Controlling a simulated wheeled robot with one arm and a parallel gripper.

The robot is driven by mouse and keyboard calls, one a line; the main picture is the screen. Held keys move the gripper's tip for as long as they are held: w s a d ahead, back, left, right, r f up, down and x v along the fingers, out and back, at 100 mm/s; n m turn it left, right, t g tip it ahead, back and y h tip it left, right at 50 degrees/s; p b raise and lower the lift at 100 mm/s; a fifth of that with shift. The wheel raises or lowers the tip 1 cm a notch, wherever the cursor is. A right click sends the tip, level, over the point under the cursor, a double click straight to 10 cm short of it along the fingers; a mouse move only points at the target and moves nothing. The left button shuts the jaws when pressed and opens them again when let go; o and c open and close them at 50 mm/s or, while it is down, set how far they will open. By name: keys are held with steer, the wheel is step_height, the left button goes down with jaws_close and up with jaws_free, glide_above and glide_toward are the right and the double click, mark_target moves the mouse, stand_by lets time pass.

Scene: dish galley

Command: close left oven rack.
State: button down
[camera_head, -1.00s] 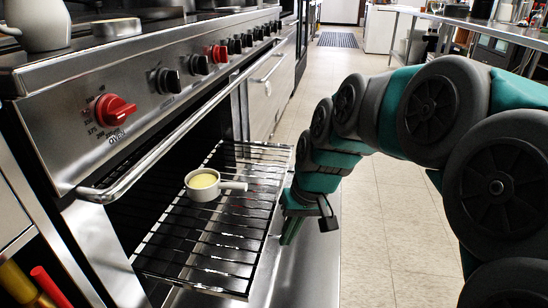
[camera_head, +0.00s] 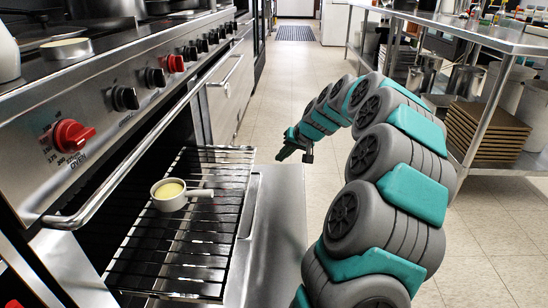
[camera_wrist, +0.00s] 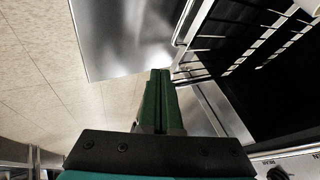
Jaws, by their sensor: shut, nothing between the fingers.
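The oven rack (camera_head: 185,247) is a wire rack pulled out of the oven opening, with its front edge over the lowered oven door (camera_head: 280,215). A small white handled pot (camera_head: 168,199) with yellow contents stands on the rack. My gripper (camera_head: 293,151) is shut and empty, to the right of the rack's far end and apart from it in the head view. In the wrist view, the green fingers (camera_wrist: 158,75) are together, with the rack (camera_wrist: 235,42) to their right. Part of the rack inside the oven is dark.
The oven handle bar (camera_head: 135,150) and control knobs (camera_head: 72,135) run along the stove front above the rack. A steel table (camera_head: 470,35) with brown trays (camera_head: 485,130) below stands at right.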

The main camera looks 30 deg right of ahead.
mark_target(187, 166)
steer(key=w+a+f, duration=0.5)
steer(key=w+f, duration=0.1)
steer(key=shift+w+f, duration=0.2)
steer(key=shift+w, duration=0.2)
steer(key=w+a+p, duration=0.1)
steer(key=w+a, duration=0.3)
steer(key=a, duration=0.2)
steer(key=w+a+p, duration=0.2)
steer(key=w+a, duration=0.3)
steer(key=a, duration=0.2)
steer(key=w+a+p, duration=0.1)
steer(key=w+a, duration=0.4)
steer(key=a, duration=0.2)
steer(key=shift+a, duration=0.2)
steer(key=shift+s+d, duration=0.1)
